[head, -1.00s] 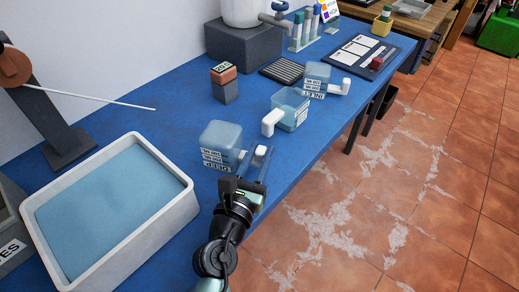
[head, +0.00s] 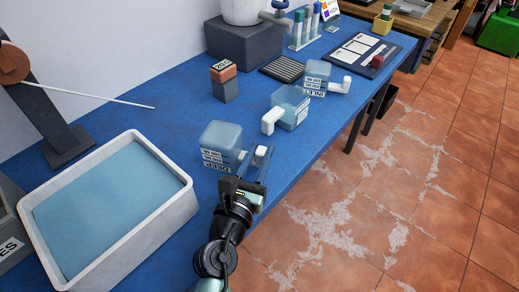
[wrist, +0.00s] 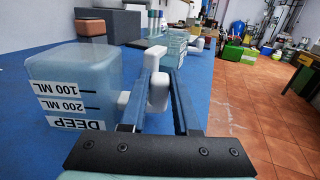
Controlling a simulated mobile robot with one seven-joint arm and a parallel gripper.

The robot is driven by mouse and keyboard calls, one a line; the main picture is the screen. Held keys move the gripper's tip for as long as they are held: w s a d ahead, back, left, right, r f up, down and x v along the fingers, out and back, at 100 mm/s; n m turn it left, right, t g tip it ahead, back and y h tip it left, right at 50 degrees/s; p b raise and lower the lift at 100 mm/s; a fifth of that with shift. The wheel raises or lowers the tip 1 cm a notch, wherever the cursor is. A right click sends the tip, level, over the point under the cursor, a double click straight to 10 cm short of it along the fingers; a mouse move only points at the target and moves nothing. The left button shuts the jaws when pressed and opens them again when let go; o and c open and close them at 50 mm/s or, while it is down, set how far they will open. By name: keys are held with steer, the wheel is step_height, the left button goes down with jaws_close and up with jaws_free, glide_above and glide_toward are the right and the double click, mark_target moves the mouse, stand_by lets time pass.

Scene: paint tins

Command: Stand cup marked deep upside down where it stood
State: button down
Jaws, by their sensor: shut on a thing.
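The cup marked deep (head: 221,138) is a translucent blue, square-sided cup. It is upside down, with its closed base on top and its lettering inverted, and looks level. In the wrist view the cup (wrist: 75,85) fills the left side, with the DEEP label lowest. Its white handle (wrist: 157,88) points toward my gripper. My gripper (head: 258,165) is shut on this handle, one blue finger on each side. The cup's rim seems to be at the blue table top (head: 165,125); I cannot tell whether it bears fully on it.
A second cup (head: 291,104) with an open top stands just beyond, its white handle toward the deep cup. A third cup (head: 317,74) stands behind it. A grey block with an orange top (head: 224,82) is farther back. A white-rimmed tray (head: 183,205) is at left. The table edge is close on the right.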

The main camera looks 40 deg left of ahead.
steer(key=shift+f, duration=0.35)
steer(key=c, duration=0.6)
jaws_free()
steer(key=shift+o, duration=0.2)
steer(key=shift+s, duration=0.1)
steer(key=b+v, duration=0.2)
steer(key=v, duration=1)
steer(key=shift+s+d, duration=0.15)
steer(key=shift+s, duration=0.2)
